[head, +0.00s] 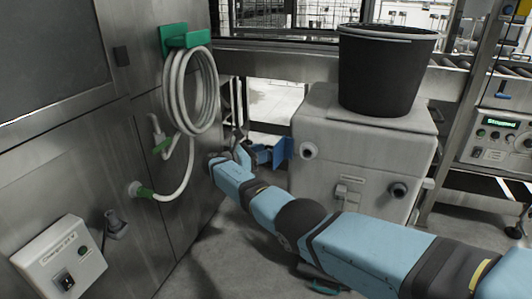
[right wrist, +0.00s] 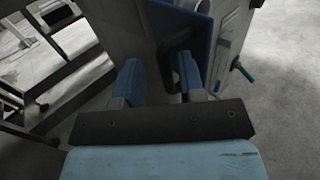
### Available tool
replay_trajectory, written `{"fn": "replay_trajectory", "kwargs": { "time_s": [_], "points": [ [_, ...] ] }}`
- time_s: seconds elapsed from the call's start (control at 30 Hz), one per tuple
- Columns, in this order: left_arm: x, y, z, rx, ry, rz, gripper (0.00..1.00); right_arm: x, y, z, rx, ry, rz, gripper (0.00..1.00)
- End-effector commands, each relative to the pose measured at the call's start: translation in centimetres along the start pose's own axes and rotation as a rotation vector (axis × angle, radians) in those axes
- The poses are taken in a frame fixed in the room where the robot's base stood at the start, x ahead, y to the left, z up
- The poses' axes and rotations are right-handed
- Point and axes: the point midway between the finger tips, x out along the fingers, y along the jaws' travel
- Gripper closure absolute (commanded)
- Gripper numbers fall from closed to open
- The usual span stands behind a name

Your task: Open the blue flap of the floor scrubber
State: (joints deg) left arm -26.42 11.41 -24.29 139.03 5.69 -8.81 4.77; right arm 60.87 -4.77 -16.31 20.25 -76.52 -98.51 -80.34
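The floor scrubber (head: 335,150) is a pale grey box-shaped machine with a black bucket (head: 385,70) on top. Its blue flap (head: 283,152) shows at its left side and appears to stand out at an angle from the body. In the right wrist view the flap (right wrist: 188,22) is a dark blue panel just beyond the fingers, with the pale machine body (right wrist: 232,35) to its right. My right gripper (head: 260,154) is beside the flap; in the right wrist view its blue fingers (right wrist: 158,78) are apart. Contact with the flap is unclear. My left gripper is not in view.
A steel cabinet wall (head: 60,150) with a coiled hose (head: 190,90) and a switch box (head: 60,262) stands on the left. A control panel (head: 497,140) and roller conveyor are at the right. Grey floor (head: 215,255) is free between cabinet and scrubber.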

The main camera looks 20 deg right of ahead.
Motion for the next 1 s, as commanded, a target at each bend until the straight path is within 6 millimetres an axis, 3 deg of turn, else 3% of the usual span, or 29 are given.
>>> {"fn": "replay_trajectory", "kwargs": {
  "time_s": [0.17, 0.4, 0.63, 1.0],
  "points": [
    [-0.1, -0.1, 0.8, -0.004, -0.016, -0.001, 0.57, -4.6, 0.2, 0.2, 0.002, -0.002, 0.008, 0.63],
    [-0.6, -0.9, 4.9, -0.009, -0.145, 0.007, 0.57, -9.8, 0.1, -0.6, 0.000, -0.001, 0.006, 0.63],
    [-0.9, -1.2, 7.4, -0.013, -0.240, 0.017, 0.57, -11.9, 0.1, -0.3, -0.001, 0.000, 0.003, 0.63],
    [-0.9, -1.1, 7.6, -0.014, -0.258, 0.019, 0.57, -12.3, 0.1, -0.1, -0.003, 0.000, 0.003, 0.63]
  ]
}}
